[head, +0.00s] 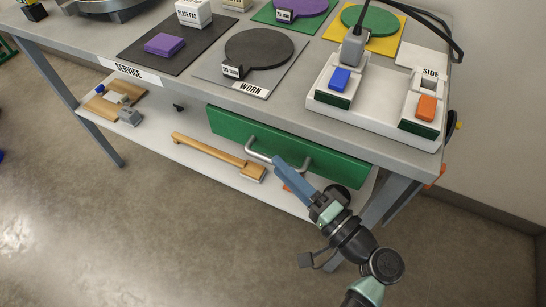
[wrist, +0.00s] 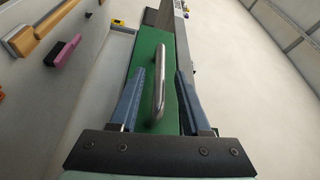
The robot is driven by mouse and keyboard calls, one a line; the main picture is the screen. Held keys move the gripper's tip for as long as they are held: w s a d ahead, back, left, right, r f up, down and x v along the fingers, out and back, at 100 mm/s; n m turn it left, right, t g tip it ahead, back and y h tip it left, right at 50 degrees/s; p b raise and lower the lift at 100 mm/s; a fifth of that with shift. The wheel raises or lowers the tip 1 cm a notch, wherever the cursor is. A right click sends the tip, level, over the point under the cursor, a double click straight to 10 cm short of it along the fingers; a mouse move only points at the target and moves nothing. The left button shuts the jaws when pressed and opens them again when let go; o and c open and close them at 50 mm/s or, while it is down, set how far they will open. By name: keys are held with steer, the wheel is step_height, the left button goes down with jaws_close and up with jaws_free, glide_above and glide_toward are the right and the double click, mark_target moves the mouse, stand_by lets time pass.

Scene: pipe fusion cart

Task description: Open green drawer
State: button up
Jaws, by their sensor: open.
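The green drawer (head: 225,125) hangs under the right part of the cart's table top and looks shut. Its grey bar handle (head: 262,156) runs along the front face. My gripper (head: 282,166) is at the handle's right part, blue fingers pointing at the drawer front. In the wrist view my gripper (wrist: 163,88) is open, with the handle (wrist: 159,75) between its two fingers and the green drawer front (wrist: 148,50) behind it. The fingers look apart from the bar; I cannot tell the exact depth.
The table top (head: 190,85) carries pads, plates and a white tray (head: 375,118) with blue and orange blocks. The lower shelf (head: 200,155) holds a wooden-handled tool (head: 215,152) left of my gripper. The floor in front is clear.

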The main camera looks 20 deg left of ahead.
steer(key=shift+x, duration=1.8)
jaws_close()
